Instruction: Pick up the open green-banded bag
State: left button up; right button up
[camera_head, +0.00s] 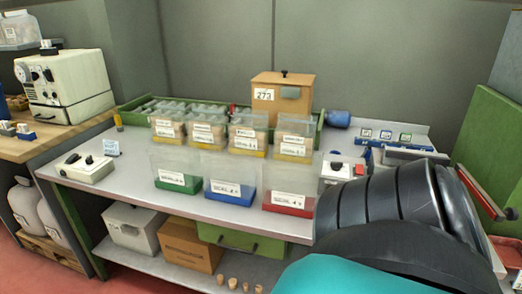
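The green-banded bag (175,162) stands upright on the grey bench. It is clear, with a white label and a green band at its base, and looks empty. It is the leftmost of three clear bags in the front row. The blue-banded bag (229,171) stands close to its right, and the red-banded bag (291,184) is right of that. Neither of my grippers shows in the head view.
Several yellow-banded bags (208,131) of corks stand behind the front row. A brown box (283,95) marked 273 is at the back. A small white device (84,168) sits to the left, with clear bench between. A large dark ribbed shape covers the lower right.

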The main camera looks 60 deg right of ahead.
aim_at(175, 166)
jog(key=z, duration=0.4)
jog(key=l+z, duration=0.15)
jog(key=z, duration=0.7)
jog(key=l+z, duration=0.15)
jog(key=z, duration=0.25)
jog(key=k+l, duration=0.05)
